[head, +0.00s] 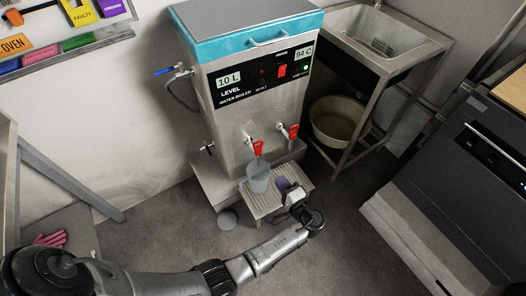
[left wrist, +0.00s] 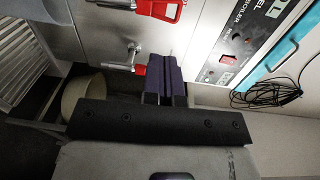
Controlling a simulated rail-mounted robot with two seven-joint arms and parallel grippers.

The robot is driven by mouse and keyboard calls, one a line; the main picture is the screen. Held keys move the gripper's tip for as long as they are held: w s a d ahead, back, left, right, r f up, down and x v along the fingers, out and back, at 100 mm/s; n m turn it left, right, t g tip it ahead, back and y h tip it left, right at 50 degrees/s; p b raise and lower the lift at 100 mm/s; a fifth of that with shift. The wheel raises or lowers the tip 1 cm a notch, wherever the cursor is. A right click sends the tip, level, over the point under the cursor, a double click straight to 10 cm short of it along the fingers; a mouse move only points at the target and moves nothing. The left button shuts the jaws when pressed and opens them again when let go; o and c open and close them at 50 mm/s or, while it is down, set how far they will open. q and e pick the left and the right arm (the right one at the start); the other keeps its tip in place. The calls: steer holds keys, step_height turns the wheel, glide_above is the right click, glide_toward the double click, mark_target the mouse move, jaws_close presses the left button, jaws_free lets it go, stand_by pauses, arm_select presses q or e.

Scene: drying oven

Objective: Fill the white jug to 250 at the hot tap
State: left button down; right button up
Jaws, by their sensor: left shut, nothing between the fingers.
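The jug (head: 258,180), pale grey in this light, stands upright under the left tap (head: 257,148) of the water boiler, at the left part of the drip tray (head: 266,208). Its scale and water level are too small to read. A second red-handled tap (head: 292,131) is to the right. My left gripper (head: 283,184) is shut and empty, just right of the jug and in front of the boiler. In the left wrist view its purple fingers (left wrist: 166,80) are together, close to a red tap handle (left wrist: 140,70). The jug is not seen there. My right gripper is out of view.
The water boiler (head: 228,73) shows 10 L and 94 C. A steel sink (head: 385,35) with a basin (head: 338,122) below it stands right. A dark cabinet (head: 455,185) is at far right. A round grey object (head: 227,219) lies on the floor beside the tray.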

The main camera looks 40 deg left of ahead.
mark_target(259, 145)
arm_select(q)
steer(key=shift+w+r, duration=0.2)
steer(key=shift+r, duration=0.3)
steer(key=b+x, duration=0.4)
steer(key=x, duration=0.8)
steer(key=shift+w+r+b, duration=0.1)
steer(key=shift+r+b, duration=0.1)
steer(key=shift+b, duration=0.1)
steer(key=shift+b+x, duration=0.3)
steer(key=shift+x, duration=0.65)
steer(key=shift+r, duration=0.15)
